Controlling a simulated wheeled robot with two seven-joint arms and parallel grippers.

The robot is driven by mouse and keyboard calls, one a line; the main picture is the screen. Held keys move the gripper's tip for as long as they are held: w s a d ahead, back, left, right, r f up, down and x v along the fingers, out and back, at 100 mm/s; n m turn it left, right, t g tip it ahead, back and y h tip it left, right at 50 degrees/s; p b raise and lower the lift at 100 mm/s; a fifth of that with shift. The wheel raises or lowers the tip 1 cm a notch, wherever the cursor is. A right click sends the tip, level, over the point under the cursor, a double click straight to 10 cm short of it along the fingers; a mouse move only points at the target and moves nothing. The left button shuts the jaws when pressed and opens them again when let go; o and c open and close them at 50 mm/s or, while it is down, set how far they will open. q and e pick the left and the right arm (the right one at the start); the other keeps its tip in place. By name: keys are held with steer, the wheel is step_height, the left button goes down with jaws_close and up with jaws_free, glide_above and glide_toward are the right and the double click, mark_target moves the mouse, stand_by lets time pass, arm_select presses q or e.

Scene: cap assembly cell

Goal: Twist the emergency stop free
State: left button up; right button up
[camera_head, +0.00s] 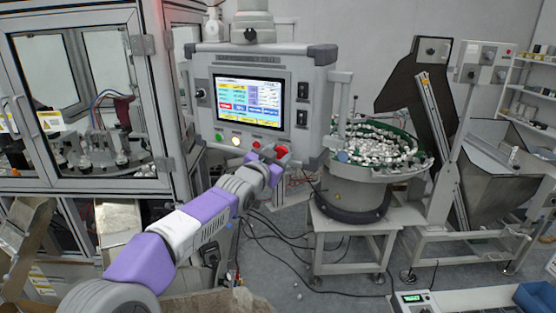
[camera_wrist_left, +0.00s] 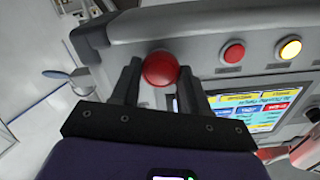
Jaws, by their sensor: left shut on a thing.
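The emergency stop, a round red knob (camera_wrist_left: 160,69), sits at the lower right of the control panel (camera_head: 262,150). In the head view its red (camera_head: 281,151) shows just past my gripper. My left gripper (camera_head: 272,158) reaches up to the panel from the left. In the left wrist view the two dark fingers of my left gripper (camera_wrist_left: 157,78) stand on either side of the red knob and are shut on it. The knob's base is hidden in part. My right gripper is in neither view.
A flat red button (camera_wrist_left: 234,53) and a lit yellow button (camera_wrist_left: 290,49) sit beside the knob, near the screen (camera_head: 247,102). A bowl feeder (camera_head: 359,190) full of small parts stands to the right. A glass-doored machine (camera_head: 165,105) stands to the left.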

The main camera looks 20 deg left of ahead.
arm_select(q)
steer(key=shift+m, duration=1)
steer(key=shift+r+b, duration=0.1)
steer(key=shift+b, duration=0.2)
steer(key=o, duration=1.1)
steer(key=shift+w, duration=0.2)
steer(key=shift+c, duration=0.2)
steer(key=shift+s, duration=0.2)
steer(key=s, duration=0.7)
steer(key=shift+s, duration=0.2)
